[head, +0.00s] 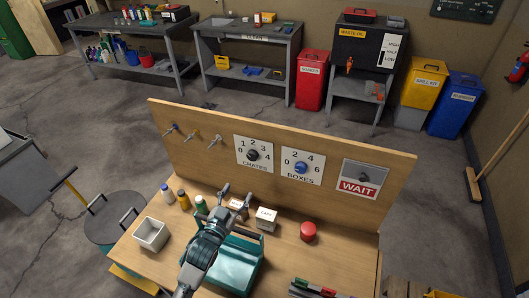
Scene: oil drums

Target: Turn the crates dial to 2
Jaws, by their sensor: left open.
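The crates dial (253,155) is a black knob on a white plate marked 0 to 4, with CRATES under it, on the upright wooden board. Its pointer is too small to read. My left gripper (237,192) is open and empty, below and slightly left of the dial, apart from it in the picture. Its fingers point up towards the board. My right gripper is not in view.
A blue boxes dial (301,168) and a WAIT sign (359,187) sit to the right on the board (400,170). Hooks (191,135) are at left.

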